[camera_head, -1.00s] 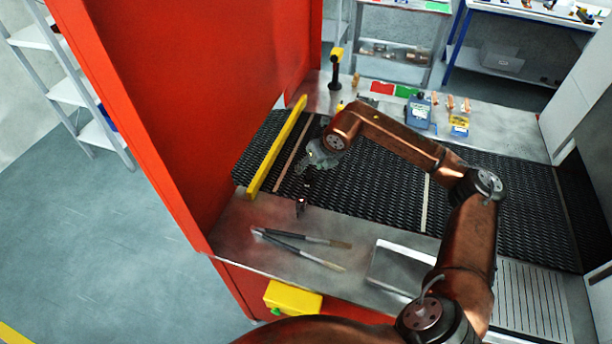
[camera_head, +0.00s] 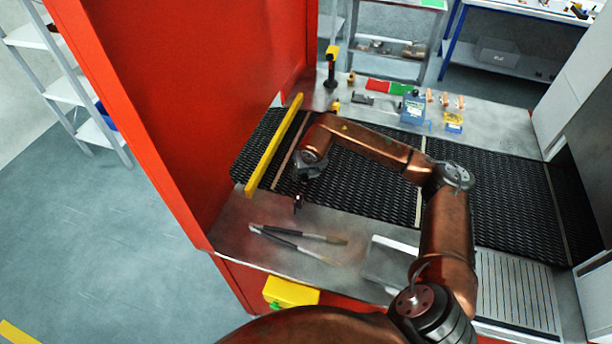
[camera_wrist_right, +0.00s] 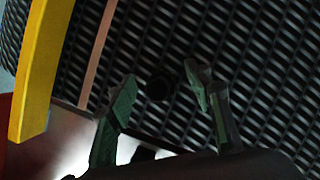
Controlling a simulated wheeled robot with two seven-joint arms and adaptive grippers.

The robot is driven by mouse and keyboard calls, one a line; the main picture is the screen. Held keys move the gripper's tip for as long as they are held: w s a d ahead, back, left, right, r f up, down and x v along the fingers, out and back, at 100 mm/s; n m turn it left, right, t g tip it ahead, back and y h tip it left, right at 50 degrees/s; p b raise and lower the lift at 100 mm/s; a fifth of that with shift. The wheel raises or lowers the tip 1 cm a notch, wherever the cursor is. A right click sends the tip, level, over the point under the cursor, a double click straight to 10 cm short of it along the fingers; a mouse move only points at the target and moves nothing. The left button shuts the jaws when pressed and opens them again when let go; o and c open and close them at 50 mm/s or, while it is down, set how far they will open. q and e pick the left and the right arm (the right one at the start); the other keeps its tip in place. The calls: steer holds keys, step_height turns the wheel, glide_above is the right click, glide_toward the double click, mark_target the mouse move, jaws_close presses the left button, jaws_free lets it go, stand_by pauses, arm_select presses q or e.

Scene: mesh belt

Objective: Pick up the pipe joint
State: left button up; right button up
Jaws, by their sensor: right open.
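A small dark, round-ended piece (camera_wrist_right: 158,86), which looks like the pipe joint, shows against the black mesh belt in the right wrist view. My right gripper (camera_wrist_right: 162,76) is open, with one green-grey finger on each side of it and a gap to both. I cannot tell how far it lies beyond the fingertips. In the head view my right gripper (camera_head: 301,188) is over the near left part of the belt, close to the metal ledge. The pipe joint cannot be made out clearly there. My left gripper is not in view.
A yellow bar (camera_head: 274,146) and a red wall (camera_head: 180,110) stand left of the gripper. Two brushes (camera_head: 297,241) and a flat tray (camera_head: 390,262) lie on the near ledge. A blue-grey box (camera_head: 413,109) and small parts stand behind the belt (camera_head: 490,194).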

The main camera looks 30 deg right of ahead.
steer(key=shift+r, duration=0.1)
jaws_close()
stand_by(0.5)
